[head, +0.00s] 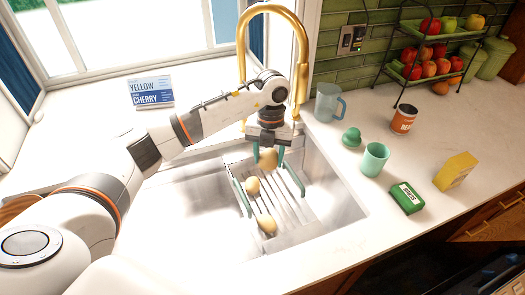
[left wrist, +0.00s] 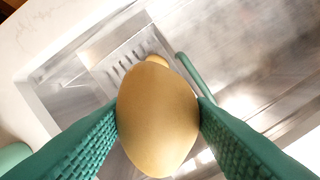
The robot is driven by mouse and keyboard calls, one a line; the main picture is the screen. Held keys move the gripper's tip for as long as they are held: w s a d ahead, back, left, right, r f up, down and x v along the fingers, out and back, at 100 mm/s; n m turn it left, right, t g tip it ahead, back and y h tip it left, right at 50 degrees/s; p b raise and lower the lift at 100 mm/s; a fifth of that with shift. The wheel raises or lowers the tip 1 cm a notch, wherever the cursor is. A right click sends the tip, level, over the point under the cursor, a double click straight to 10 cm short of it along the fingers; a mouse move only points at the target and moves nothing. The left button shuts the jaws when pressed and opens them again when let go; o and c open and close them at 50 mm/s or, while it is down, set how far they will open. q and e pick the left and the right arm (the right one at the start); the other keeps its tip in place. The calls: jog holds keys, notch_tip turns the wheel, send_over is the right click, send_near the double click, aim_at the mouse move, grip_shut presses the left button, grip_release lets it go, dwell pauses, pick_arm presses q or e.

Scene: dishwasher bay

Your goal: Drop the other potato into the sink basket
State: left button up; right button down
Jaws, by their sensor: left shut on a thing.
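My left gripper (head: 268,156) is shut on a yellow-tan potato (head: 268,160) and holds it above the sink basket (head: 287,204). In the left wrist view the held potato (left wrist: 157,122) fills the middle, pinched between two green ribbed fingers. The basket is a slatted metal one with green handles, sitting in the steel sink. Two potatoes lie in it, one (head: 253,186) at its left side and one (head: 267,224) nearer the front. Part of a potato (left wrist: 157,60) shows behind the held one in the left wrist view. My right gripper is not in view.
A gold faucet (head: 272,10) arches behind the sink (head: 195,200). Right of it stand a blue-grey jug (head: 327,103), a green cup (head: 374,160), a green package (head: 406,197), a yellow block (head: 455,171), an orange can (head: 403,119) and a fruit rack (head: 433,50).

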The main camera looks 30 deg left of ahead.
pick_arm(q)
jog(key=n, duration=0.3)
jog(key=a+f+n, duration=0.1)
jog(key=n, duration=0.1)
jog(key=w+n, duration=0.1)
jog(key=n, duration=0.2)
jog(key=shift+w+a+f+n+t+h+p, duration=0.1)
jog(key=shift+a+f+n+t+h+p, duration=0.2)
jog(key=shift+a+h+p, duration=0.1)
notch_tip(320, 180, down, 7)
jog(key=a+n+b, duration=0.1)
jog(key=n+b, duration=0.3)
jog(key=shift+w+n+t+b, duration=0.25)
jog(key=shift+n+t+b, duration=0.05)
jog(key=o, duration=1.1)
